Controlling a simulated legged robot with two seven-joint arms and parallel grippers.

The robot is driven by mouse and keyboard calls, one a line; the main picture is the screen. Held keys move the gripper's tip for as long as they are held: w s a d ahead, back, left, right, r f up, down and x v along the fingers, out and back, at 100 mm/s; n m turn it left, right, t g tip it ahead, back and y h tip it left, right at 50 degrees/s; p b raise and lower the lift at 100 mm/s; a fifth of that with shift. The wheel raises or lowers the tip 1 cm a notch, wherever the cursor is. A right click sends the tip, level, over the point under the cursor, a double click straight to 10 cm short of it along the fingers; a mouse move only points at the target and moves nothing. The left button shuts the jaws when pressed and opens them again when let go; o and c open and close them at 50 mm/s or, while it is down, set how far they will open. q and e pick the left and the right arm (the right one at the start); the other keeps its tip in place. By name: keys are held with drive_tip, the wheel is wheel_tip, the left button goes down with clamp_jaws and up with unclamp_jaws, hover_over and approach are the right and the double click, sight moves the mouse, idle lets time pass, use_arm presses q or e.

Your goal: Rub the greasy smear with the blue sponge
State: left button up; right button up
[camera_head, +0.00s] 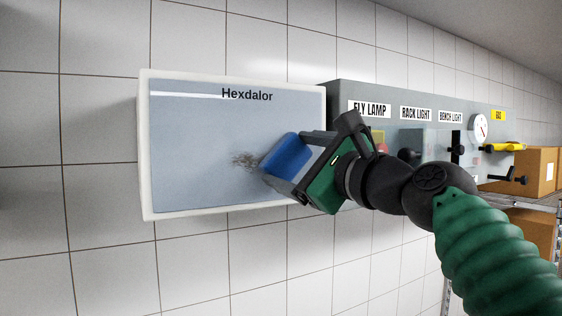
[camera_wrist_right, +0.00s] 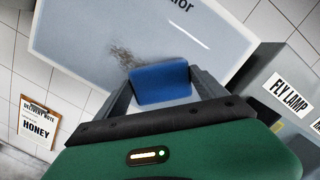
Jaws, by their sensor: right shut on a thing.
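The greasy smear (camera_head: 246,161) is a dark, scratchy patch on the grey face of the white-framed Hexdalor panel (camera_head: 190,180). It also shows in the right wrist view (camera_wrist_right: 124,56), just beyond the sponge. My right gripper (camera_head: 284,168) is shut on the blue sponge (camera_head: 287,153), which also shows between the fingers in the right wrist view (camera_wrist_right: 160,84). The sponge is at the smear's right edge in the head view. I cannot tell whether it touches the panel. The sponge may hide part of the smear. My left gripper is not in view.
A grey control box (camera_head: 345,93) with FLY LAMP, RACK LIGHT and BENCH LIGHT labels, a gauge (camera_head: 478,128) and a yellow-handled valve (camera_head: 505,147) is right of the panel. Cardboard boxes (camera_head: 540,172) stand on a rack at far right. A clipboard (camera_wrist_right: 37,127) marked HONEY hangs on the tiled wall.

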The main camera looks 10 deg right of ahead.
sight(273, 160)
drive_tip(key=shift+w+d, duration=0.1)
drive_tip(key=shift+d, duration=0.1)
drive_tip(key=shift+s+a+p, duration=0.2)
drive_tip(key=shift+s+a, duration=0.1)
drive_tip(key=shift+a, duration=0.35)
drive_tip(key=shift+s+a+p, duration=0.2)
drive_tip(key=shift+s+a, duration=0.05)
drive_tip(key=shift+a, duration=0.35)
drive_tip(key=shift+s+a, duration=0.15)
drive_tip(key=shift+a, duration=0.25)
drive_tip(key=shift+s+a+p, duration=0.3)
drive_tip(key=shift+a+p, duration=0.1)
drive_tip(key=shift+a, duration=0.35)
drive_tip(key=shift+s+a+p, duration=0.3)
drive_tip(key=shift+a+p, duration=0.05)
drive_tip(key=shift+a, duration=0.35)
drive_tip(key=shift+s+a, duration=0.3)
drive_tip(key=shift+a, duration=0.4)
drive_tip(key=shift+s+a, duration=0.25)
drive_tip(key=shift+a, duration=0.4)
drive_tip(key=shift+s+a, duration=0.15)
drive_tip(key=shift+a, duration=0.3)
drive_tip(key=shift+s, duration=0.1)
